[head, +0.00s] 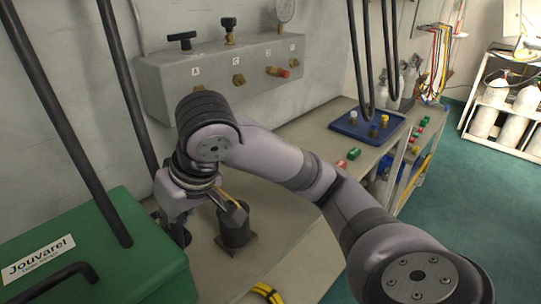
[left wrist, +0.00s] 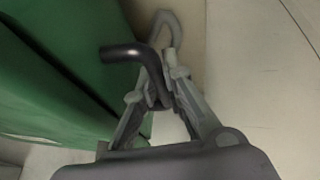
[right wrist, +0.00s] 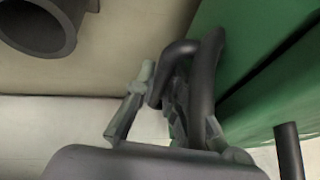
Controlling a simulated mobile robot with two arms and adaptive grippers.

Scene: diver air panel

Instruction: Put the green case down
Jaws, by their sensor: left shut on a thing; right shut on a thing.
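The green case (head: 110,252) with a white "Jouvarel" label is at the lower left of the head view, its near part cut off by the frame. My right gripper (head: 180,228) is at the case's right end; in the right wrist view it (right wrist: 162,85) is shut on a dark looped handle (right wrist: 207,85) beside the green wall. My left gripper (left wrist: 163,75) shows only in the left wrist view, shut on a dark bent handle (left wrist: 125,52) beside the green side. The case's underside is hidden, so I cannot tell whether it touches the bench.
A dark cylindrical cup (head: 236,228) stands on the bench (head: 325,128) just right of my right gripper. A grey valve panel (head: 225,75) is on the wall behind. A blue tray (head: 366,125) with fittings lies farther right. Dark hoses hang in front.

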